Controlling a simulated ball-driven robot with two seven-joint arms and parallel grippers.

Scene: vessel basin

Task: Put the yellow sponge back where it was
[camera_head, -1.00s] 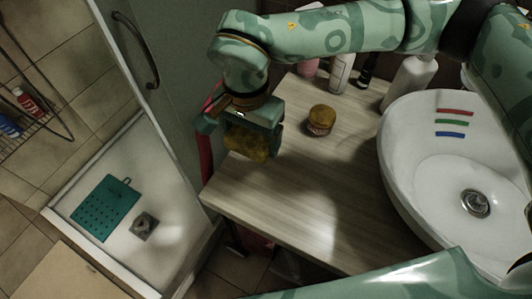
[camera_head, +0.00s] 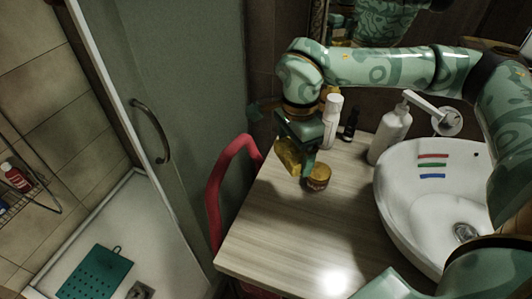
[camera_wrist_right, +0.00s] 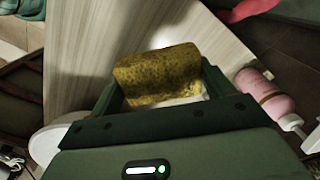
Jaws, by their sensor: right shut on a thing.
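The yellow sponge (camera_head: 287,157) is in my right gripper (camera_head: 298,158), near the counter's back left corner, just left of and behind the small amber jar (camera_head: 318,177). In the right wrist view the sponge (camera_wrist_right: 158,73) sits between the two fingers of the gripper (camera_wrist_right: 163,88), which are shut on its sides. Whether the sponge touches the wooden counter (camera_head: 290,235) cannot be told. My left gripper is not in view.
A white bottle (camera_head: 331,120), a dark bottle (camera_head: 351,123) and a soap dispenser (camera_head: 390,135) stand along the back. A pink bottle (camera_wrist_right: 268,95) shows in the wrist view. The basin (camera_head: 420,205) is at right, a red curved object (camera_head: 222,180) at left. The front counter is clear.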

